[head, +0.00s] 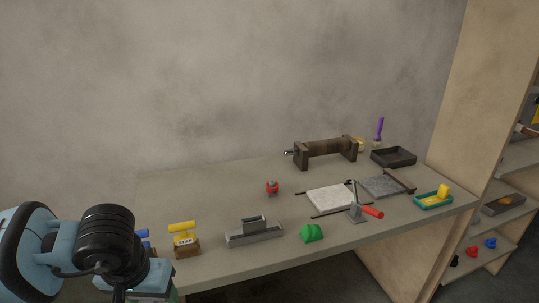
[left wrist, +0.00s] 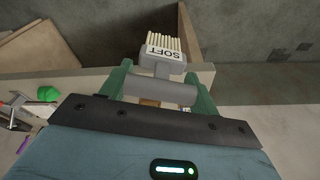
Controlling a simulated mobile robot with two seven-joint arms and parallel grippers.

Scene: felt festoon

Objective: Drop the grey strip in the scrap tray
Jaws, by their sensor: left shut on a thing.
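My left gripper (left wrist: 160,88) has its green fingers closed on the grey handle of a brush (left wrist: 162,62) with pale bristles and a "SOFT" label. In the head view my left arm is at the lower left; its fingertips are hidden there. A flat grey piece (head: 378,187) lies on the right part of the table, beside a white sheet (head: 328,198); I cannot tell whether it is the grey strip. A dark, low-walled tray (head: 409,161) stands at the back right; no label shows that it is the scrap tray. My right gripper is not in view.
On the table (head: 220,185) are a yellow-handled tool on a brown block (head: 186,245), a grey metal tool (head: 254,234), a green lump (head: 311,233), a red-handled tool (head: 371,211), a roller (head: 325,149) and a teal tray (head: 432,203). The back left is clear.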

